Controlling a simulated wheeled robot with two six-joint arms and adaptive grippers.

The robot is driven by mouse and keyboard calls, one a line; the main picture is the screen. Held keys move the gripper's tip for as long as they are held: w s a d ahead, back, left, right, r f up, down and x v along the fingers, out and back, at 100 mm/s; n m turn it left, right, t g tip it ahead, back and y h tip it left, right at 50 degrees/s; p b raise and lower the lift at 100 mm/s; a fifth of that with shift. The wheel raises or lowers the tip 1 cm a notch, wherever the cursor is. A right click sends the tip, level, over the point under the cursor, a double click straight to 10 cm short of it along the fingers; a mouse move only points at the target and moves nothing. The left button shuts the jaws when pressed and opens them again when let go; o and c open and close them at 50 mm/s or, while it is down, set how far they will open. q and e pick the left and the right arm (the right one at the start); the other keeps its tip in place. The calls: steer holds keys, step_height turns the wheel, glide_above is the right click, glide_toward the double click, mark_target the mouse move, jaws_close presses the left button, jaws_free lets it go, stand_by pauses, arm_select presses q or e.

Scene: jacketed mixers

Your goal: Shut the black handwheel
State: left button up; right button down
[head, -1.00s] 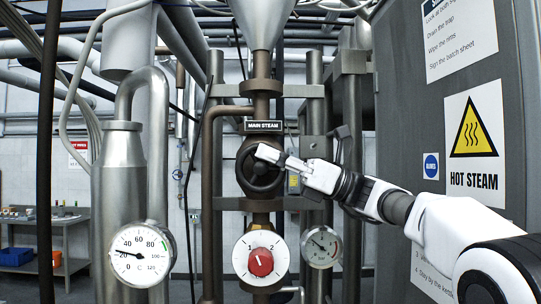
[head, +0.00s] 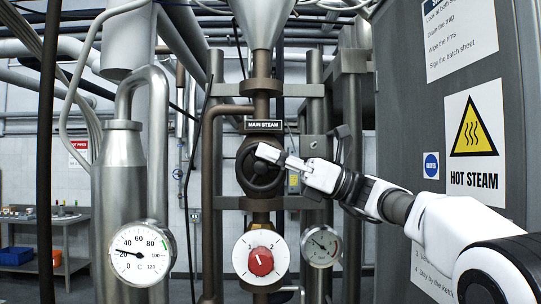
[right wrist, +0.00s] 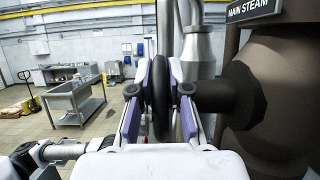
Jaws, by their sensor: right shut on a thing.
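The black handwheel (head: 260,181) sits on the front of a brown pipe valve, just below the MAIN STEAM sign (head: 264,126). My right gripper (head: 268,154) reaches in from the right and is shut on the upper rim of the wheel. In the right wrist view the handwheel (right wrist: 160,105) shows edge-on between the two fingers (right wrist: 160,85), with its dark stem running right into the valve body. The fingers hide part of the rim. My left gripper is not in view.
Below the wheel is a white dial with a red knob (head: 261,262). Gauges stand left (head: 140,254) and right (head: 321,246). Upright pipes flank the valve closely. A grey cabinet with a HOT STEAM sign (head: 472,140) stands at the right, beside my arm.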

steer(key=shift+r, duration=0.15)
steer(key=c, duration=1.4)
jaws_free()
steer(key=v, duration=1.2)
